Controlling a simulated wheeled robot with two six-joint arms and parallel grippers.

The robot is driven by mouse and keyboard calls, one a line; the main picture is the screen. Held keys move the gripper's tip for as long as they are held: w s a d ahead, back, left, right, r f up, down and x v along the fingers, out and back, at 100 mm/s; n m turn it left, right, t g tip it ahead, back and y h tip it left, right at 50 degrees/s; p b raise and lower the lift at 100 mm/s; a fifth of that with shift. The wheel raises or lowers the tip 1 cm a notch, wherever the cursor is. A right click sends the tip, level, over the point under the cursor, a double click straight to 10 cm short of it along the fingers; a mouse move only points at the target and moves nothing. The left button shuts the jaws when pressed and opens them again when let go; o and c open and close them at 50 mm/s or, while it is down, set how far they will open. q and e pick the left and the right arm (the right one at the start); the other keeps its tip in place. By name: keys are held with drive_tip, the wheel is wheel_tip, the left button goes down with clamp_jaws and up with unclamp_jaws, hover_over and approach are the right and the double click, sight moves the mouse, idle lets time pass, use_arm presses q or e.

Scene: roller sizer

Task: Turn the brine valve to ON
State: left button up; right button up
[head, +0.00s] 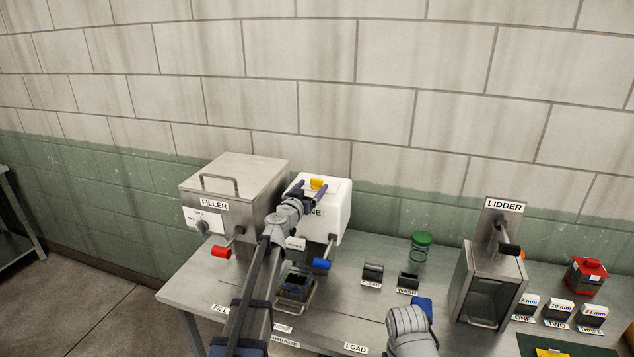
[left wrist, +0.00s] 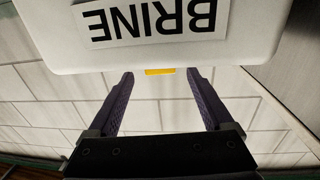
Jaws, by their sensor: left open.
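The white brine box (head: 338,212) stands on the table beside the filler, with a BRINE label on its front that my arm partly covers. A small yellow piece (head: 318,183) shows at its top; I cannot tell its setting, and no ON mark is readable. My left gripper (head: 309,188) is open at the top of the box, its fingers spread on either side of the yellow piece. In the left wrist view the yellow piece (left wrist: 160,71) appears between the fingers, beyond the box edge, with a gap on each side. My right gripper cannot be made out; only part of my right arm shows.
The steel filler (head: 232,182) has a red-handled lever (head: 221,252). A blue-handled lever (head: 322,264) hangs in front of the brine box. A green-lidded jar (head: 421,245), the lidder (head: 490,275) and a red item (head: 587,272) stand farther right.

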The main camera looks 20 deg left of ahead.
sight(316, 182)
use_arm(q)
drive_tip(key=w, duration=0.4)
drive_tip(key=shift+w+d, duration=0.3)
drive_tip(key=shift+w, duration=0.1)
